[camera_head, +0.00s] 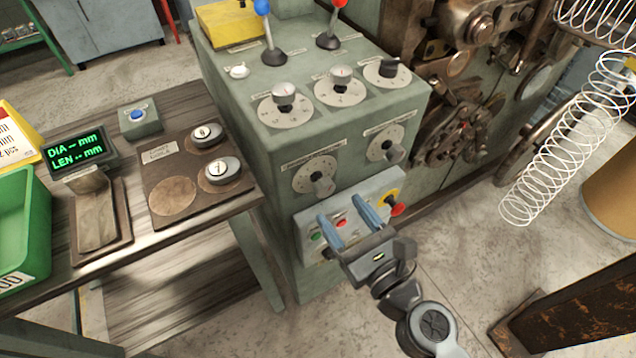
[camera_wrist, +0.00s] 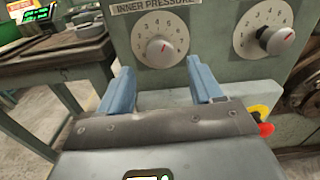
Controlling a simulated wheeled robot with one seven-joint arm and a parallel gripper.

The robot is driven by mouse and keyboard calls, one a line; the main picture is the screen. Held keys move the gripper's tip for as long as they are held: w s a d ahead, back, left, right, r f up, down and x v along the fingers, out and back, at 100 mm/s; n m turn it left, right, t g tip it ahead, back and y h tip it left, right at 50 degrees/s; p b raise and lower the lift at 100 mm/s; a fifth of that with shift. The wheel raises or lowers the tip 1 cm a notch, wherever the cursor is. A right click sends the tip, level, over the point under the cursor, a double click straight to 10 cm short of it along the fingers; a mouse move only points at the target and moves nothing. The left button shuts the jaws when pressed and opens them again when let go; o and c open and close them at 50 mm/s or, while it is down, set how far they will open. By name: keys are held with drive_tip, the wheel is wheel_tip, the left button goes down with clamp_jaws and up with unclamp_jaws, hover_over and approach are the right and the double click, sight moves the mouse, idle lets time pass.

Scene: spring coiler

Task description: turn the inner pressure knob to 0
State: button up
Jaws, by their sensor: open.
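The inner pressure knob (camera_wrist: 159,50) is a light grey knob with a red mark, on a round white numbered dial (camera_wrist: 160,28) under an "INNER PRESSURE" label. Its red mark points up and to the right in the wrist view; I cannot tell the exact number. In the head view the knob (camera_head: 323,186) is the left one on the front face of the green-grey cabinet. My gripper (camera_head: 341,207) is open and empty, just below and in front of the knob. In the wrist view its blue fingers (camera_wrist: 160,65) stand either side below the knob, apart from it.
A second front knob (camera_wrist: 277,40) sits to the right on its own dial. Below is a button box (camera_head: 308,222) with a red stop button (camera_head: 397,209). Several dials and two levers top the cabinet. A wooden table (camera_head: 160,262) stands left.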

sight(328, 193)
drive_tip(key=p+x, duration=0.1)
drive_tip(key=x, duration=0.6)
drive_tip(key=shift+c, duration=0.5)
drive_tip(key=c, duration=0.9)
drive_tip(key=shift+c, duration=0.2)
drive_tip(key=shift+n+b, duration=0.3)
drive_tip(key=shift+n, duration=0.2)
